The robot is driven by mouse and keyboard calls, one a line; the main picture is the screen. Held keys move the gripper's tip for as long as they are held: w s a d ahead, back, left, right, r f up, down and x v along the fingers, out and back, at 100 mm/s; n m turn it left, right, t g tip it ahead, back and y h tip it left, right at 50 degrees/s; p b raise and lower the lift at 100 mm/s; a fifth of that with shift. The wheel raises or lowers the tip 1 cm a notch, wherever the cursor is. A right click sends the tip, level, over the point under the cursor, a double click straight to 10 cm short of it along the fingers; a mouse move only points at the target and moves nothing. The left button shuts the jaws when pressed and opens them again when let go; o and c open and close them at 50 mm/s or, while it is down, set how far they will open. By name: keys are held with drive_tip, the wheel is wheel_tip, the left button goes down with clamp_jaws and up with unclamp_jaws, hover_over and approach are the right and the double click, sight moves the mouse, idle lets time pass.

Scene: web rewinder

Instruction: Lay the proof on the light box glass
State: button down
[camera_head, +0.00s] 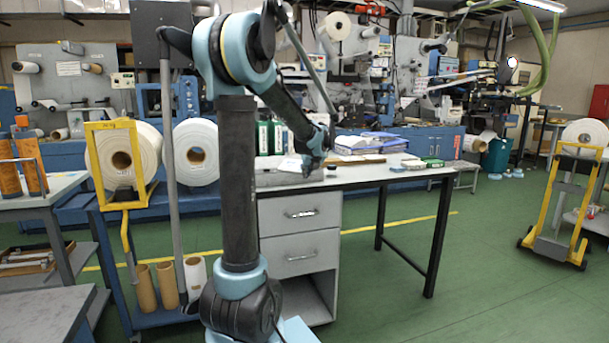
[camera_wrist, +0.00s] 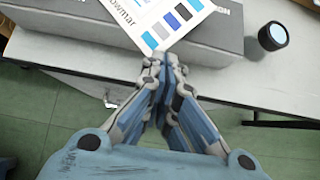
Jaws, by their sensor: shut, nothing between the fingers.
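The proof (camera_wrist: 158,19), a white printed sheet with blue, grey and dark colour patches, shows at the top of the wrist view. In the head view my gripper (camera_head: 316,162) is above the desk, beside the grey box (camera_head: 283,179). The sheet's far part is outside the wrist view. I cannot tell whether the grey box is the light box; no lit glass is visible.
A dark round loupe-like piece (camera_wrist: 273,36) stands near the desk edge, right of my fingers. The white desk top (camera_head: 375,174) also holds blue binders (camera_head: 357,146) and small green-and-white items (camera_head: 424,162). Green floor (camera_head: 400,270) lies open in front and right.

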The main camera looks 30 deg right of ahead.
sight(293, 165)
drive_tip(key=shift+w+d, duration=0.2)
drive_tip(key=shift+w, duration=0.6)
drive_tip(key=shift+w+d, duration=0.2)
drive_tip(key=shift+w, duration=0.55)
